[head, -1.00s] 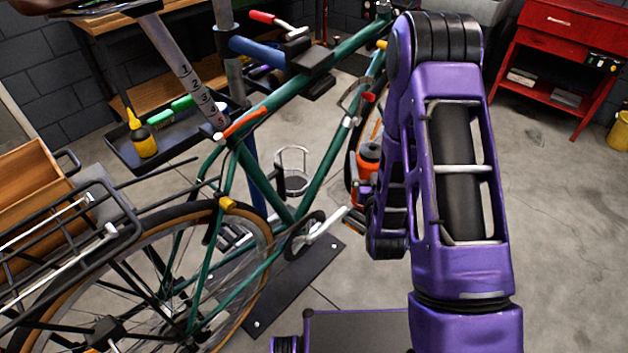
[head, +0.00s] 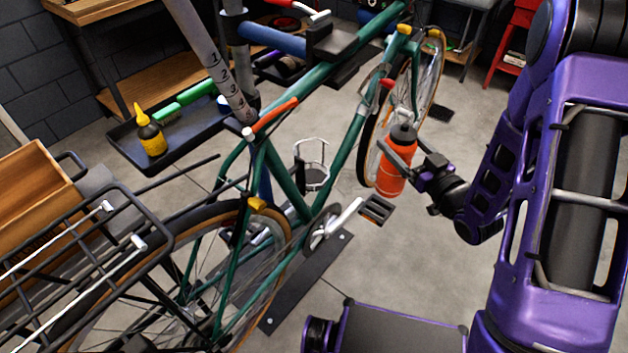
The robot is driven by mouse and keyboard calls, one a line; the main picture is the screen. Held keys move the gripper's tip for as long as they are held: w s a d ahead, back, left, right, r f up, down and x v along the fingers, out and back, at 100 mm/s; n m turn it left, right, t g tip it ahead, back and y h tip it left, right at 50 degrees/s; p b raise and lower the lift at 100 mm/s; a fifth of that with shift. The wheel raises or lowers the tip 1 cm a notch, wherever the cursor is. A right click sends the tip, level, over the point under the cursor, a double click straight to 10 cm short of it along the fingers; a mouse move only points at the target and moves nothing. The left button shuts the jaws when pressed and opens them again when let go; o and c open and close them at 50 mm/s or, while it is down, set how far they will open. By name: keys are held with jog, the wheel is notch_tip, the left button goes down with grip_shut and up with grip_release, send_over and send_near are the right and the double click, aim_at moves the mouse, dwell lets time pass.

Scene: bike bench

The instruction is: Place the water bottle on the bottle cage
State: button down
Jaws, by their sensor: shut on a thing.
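The water bottle (head: 396,165) is orange with a dark grey cap and stands nearly upright in the air, right of the bike frame. My gripper (head: 408,165) is shut on the bottle from the right side. The bottle cage (head: 316,170) is a light metal wire holder inside the green bike frame (head: 346,155), left of the bottle and beyond the down tube as seen from here. The cage looks empty. The bottle is apart from the cage, with the down tube between them in the picture.
The crank and pedal (head: 375,209) stick out below the bottle. The front wheel (head: 400,110) is behind it. A black tool tray (head: 180,150) with a yellow-topped bottle (head: 149,133) hangs at the left. A rear rack (head: 80,250) is at lower left.

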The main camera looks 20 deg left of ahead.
jog(key=s+a+n+g+y, duration=0.4)
jog(key=s+n+g+y, duration=0.1)
jog(key=s+g, duration=0.1)
jog(key=f+b+x, duration=0.1)
jog(key=f+x, duration=0.1)
jog(key=x, duration=0.6)
jog(key=f+x, duration=0.1)
jog(key=x, duration=0.8)
jog(key=shift+a+f+g+b, duration=0.3)
jog(key=shift+f+b, duration=0.05)
jog(key=shift+b, duration=0.05)
jog(key=shift+f, duration=0.2)
grip_release()
jog(key=v, duration=1.2)
jog(key=shift+r, duration=0.3)
